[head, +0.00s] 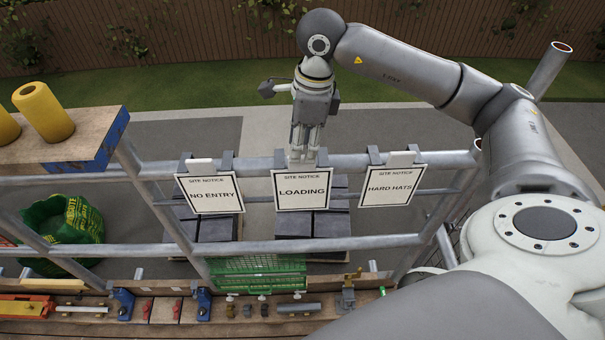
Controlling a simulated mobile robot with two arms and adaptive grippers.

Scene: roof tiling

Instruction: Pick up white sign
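Three white signs with black borders hang from a grey rail. The LOADING sign (302,190) is in the middle, the NO ENTRY sign (211,195) on the left and the HARD HATS sign (392,187) on the right. The outer two show white tabs on top. My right gripper (303,158) points down at the top middle of the LOADING sign, with its fingertips at the tab, which they mostly hide. The fingers look close together, but I cannot tell if they are shut on the tab. The sign hangs upright at the rail. My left gripper is not in view.
Metal rails (300,245) run across below the signs. A bench with tools and clamps (190,308) is in front. A green crate (258,272), a green bag (70,225) and stacks of dark tiles (330,225) sit lower. Yellow cylinders (43,110) stand on a board at left.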

